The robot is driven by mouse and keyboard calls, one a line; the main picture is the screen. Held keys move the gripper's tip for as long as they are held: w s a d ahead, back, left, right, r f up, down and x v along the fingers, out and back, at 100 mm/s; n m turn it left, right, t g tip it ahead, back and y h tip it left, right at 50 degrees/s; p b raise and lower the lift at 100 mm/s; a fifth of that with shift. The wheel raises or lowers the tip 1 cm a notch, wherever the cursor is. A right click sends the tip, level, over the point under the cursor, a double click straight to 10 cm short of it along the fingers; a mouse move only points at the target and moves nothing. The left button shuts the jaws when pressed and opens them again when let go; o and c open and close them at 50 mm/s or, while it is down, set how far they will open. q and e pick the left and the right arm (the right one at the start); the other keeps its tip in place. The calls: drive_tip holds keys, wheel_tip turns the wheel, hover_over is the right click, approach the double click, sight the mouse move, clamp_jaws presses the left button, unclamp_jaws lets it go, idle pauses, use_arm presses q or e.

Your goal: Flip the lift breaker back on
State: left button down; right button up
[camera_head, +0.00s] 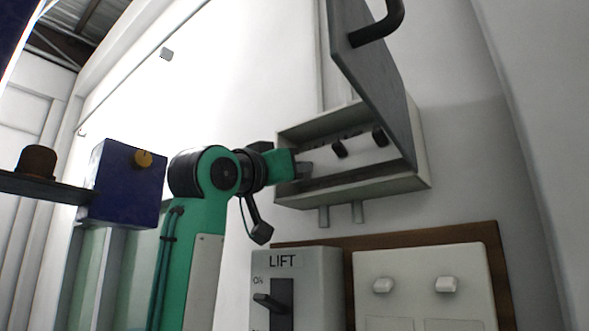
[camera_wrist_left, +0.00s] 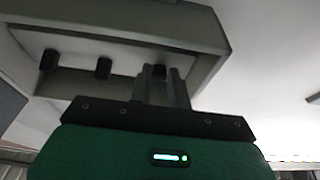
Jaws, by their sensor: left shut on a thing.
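The open breaker box (camera_head: 420,182) is on the wall, with a row of black breaker switches inside. Two switches show clear of my gripper in the head view, the middle one (camera_head: 340,148) and the right one (camera_head: 380,136). My left gripper (camera_head: 304,171) reaches into the box's left end. In the left wrist view its fingers (camera_wrist_left: 163,82) are shut on the end breaker switch (camera_wrist_left: 159,70), with the other two switches (camera_wrist_left: 103,67) to the left. Its exact tilt is hidden by the fingers. My right gripper is not in view.
The box's grey door (camera_head: 370,75) hangs open above and right of the gripper. Below are a LIFT switch box (camera_head: 322,290) with a black lever (camera_head: 270,303) and a white panel (camera_head: 425,268) on a brown board. A blue box (camera_head: 125,190) stands left of my arm.

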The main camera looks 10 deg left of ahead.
use_arm(q)
drive_tip(key=shift+s+r+g+y+p, duration=0.1)
drive_tip(key=shift+r+g+y+p, duration=0.65)
drive_tip(key=shift+g+p, duration=0.55)
drive_tip(key=shift+r+g+y+p, duration=0.65)
drive_tip(key=shift+g+y+p, duration=0.15)
drive_tip(key=shift+g+p, duration=0.55)
drive_tip(key=shift+s+r+g+y+p, duration=0.1)
drive_tip(key=shift+r+g+y+p, duration=0.65)
drive_tip(key=shift+g+p, duration=0.55)
drive_tip(key=shift+w, duration=0.1)
drive_tip(key=c, duration=1.3)
unclamp_jaws()
drive_tip(key=b+v, duration=0.5)
drive_tip(key=v, duration=0.8)
drive_tip(key=shift+s+a+r, duration=0.2)
drive_tip(key=shift+s+a, duration=0.05)
